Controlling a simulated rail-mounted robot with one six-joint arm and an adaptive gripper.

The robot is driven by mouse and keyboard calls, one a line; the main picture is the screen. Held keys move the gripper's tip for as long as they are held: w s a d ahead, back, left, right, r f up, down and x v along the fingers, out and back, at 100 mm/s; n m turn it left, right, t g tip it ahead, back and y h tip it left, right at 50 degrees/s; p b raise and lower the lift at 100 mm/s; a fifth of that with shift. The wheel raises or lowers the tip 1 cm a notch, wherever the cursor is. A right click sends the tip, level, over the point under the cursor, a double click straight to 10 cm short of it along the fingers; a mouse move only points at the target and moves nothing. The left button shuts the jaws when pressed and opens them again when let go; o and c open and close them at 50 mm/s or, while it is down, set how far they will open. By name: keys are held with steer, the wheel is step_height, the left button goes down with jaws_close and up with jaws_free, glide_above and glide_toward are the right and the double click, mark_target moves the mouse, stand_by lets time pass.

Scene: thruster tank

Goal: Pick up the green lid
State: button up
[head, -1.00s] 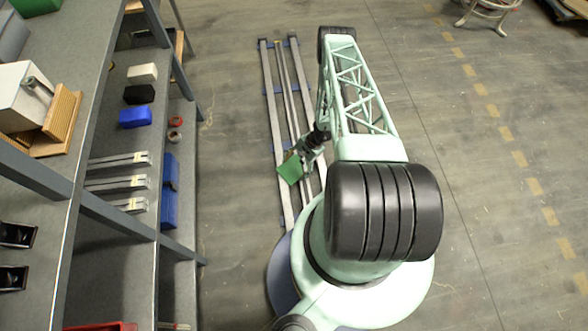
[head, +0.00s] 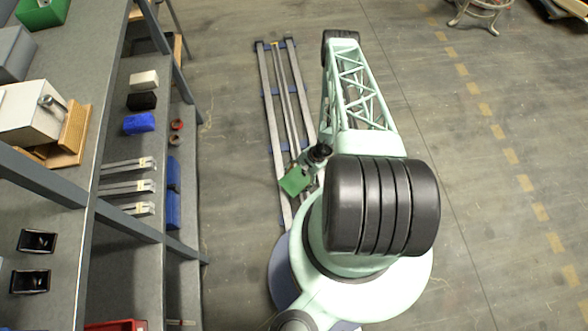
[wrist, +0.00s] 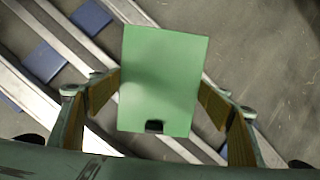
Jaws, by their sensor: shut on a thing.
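The green lid (head: 295,181) is a flat green rectangle held above the floor rails, left of my arm, in the head view. In the wrist view the lid (wrist: 165,80) fills the middle, with a small dark notch near its lower edge. My gripper (wrist: 158,98) is shut on the lid, its two yellow-brown finger pads at the lid's left and right sides. In the head view the gripper is mostly hidden by my arm.
A grey shelf unit (head: 120,235) stands on the left with metal bars, a blue box (head: 139,123), a white box (head: 144,80) and a black box (head: 142,100). Floor rails (head: 268,110) run beneath the lid. The floor (head: 480,220) on the right is open.

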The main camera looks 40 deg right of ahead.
mark_target(298, 193)
steer(key=shift+s+a+r+p, duration=0.1)
steer(key=shift+s+a+p, duration=0.4)
steer(key=shift+s, duration=0.5)
steer(key=shift+s+a+r+p, duration=0.15)
steer(key=shift+s+a+p, duration=0.2)
steer(key=shift+s+a, duration=0.5)
steer(key=shift+s+a+r+p, duration=0.1)
steer(key=shift+s+a+p, duration=0.3)
steer(key=shift+s, duration=0.75)
